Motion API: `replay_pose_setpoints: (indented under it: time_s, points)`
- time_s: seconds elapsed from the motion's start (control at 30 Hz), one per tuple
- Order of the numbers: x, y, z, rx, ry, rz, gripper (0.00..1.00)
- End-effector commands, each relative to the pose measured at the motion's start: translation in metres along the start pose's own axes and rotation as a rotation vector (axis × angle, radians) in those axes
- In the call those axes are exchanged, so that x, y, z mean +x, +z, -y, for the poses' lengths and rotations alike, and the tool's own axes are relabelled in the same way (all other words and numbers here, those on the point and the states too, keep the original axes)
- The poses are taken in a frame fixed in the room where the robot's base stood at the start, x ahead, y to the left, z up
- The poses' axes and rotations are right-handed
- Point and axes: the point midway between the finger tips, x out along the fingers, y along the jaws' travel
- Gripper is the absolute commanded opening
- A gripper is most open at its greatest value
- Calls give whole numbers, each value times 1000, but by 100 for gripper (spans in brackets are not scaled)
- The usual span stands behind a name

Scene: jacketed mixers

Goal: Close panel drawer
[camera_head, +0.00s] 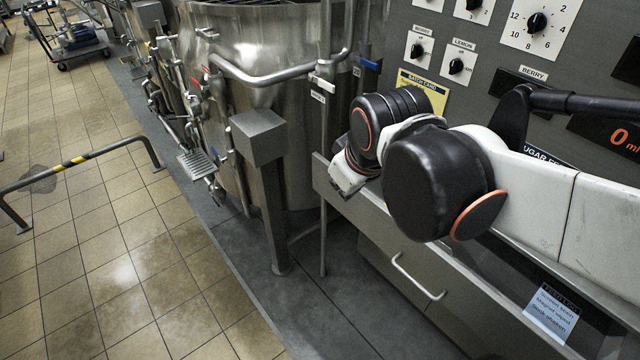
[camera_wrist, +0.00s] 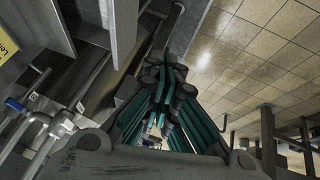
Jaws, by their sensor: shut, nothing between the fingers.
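The grey control panel (camera_head: 395,80) stands at the right in the head view, with knobs and labels. Below it a long grey edge (camera_head: 345,192) juts out, partly hidden by my arm; I cannot tell whether it is a drawer front or a fixed ledge. Under this edge is a grey drawer front (camera_head: 385,270) with a silver bar handle (camera_head: 418,278). How far it stands out is unclear. My gripper (camera_wrist: 166,72) shows in the wrist view with teal-sided fingers close together, empty.
A large steel mixer vessel (camera_head: 265,100) with pipes stands left of the panel. A grey box on a post (camera_head: 259,135) stands between them and the aisle. A yellow-black striped rail (camera_head: 85,160) is at the left. The tiled floor (camera_head: 130,260) is mostly clear.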

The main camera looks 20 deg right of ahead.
Motion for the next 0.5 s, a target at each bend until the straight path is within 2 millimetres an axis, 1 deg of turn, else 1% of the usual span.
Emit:
replay_pose_setpoints:
  time_s: [0.03,0.17,0.27,0.37,0.5]
  points:
    - [0,-13,-4,-54,-2,16,0]
    - [11,-38,-13,-229,-12,65,0]
    - [23,-55,-18,-363,-25,103,0]
    - [38,-72,-23,-496,-41,140,0]
    - [62,-92,-27,-682,-71,190,0]
